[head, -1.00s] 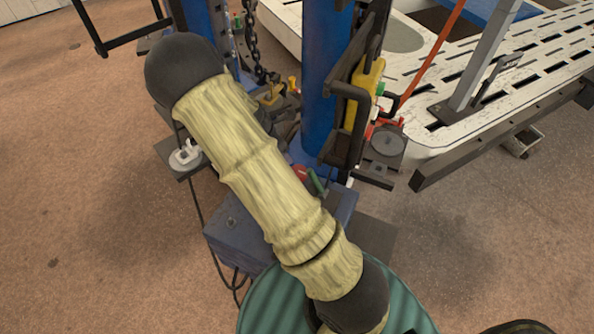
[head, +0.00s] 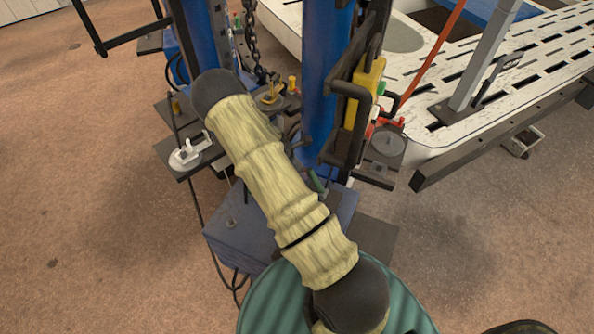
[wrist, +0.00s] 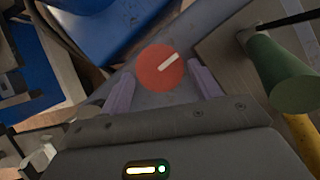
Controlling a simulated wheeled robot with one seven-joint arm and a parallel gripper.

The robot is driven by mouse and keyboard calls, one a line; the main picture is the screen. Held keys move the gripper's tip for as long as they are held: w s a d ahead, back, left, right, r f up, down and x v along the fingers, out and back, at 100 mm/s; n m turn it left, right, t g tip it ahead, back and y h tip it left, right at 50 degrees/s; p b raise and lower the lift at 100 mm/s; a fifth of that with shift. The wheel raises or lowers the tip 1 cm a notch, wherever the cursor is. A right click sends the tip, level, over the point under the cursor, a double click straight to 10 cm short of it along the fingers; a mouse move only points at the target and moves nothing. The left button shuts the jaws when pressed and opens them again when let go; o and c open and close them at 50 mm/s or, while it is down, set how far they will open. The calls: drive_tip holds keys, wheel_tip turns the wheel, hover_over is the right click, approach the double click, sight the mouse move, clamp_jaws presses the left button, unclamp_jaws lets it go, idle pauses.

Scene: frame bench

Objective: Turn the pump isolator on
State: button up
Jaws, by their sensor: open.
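The pump isolator shows in the wrist view as a round red knob (wrist: 160,67) with a white bar mark slanting up to the right. It sits on a grey-blue surface just beyond my gripper (wrist: 162,88). The two pale purple fingers are apart, one to the left and one to the right of the knob's lower part, and nothing is between them that I can see held. Whether they touch the knob is unclear. In the head view my sleeved arm hides both the gripper and the knob; the blue pump box (head: 240,232) shows below the arm.
In the wrist view a green cylinder (wrist: 283,78) stands close on the right, and a yellow part (wrist: 301,135) is below it. In the head view a blue post (head: 325,85), a hanging chain (head: 253,40) and a yellow box (head: 366,92) stand close by. Open floor lies left.

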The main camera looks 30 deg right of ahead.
drive_tip(key=shift+x, duration=0.9)
drive_tip(key=c, duration=0.7)
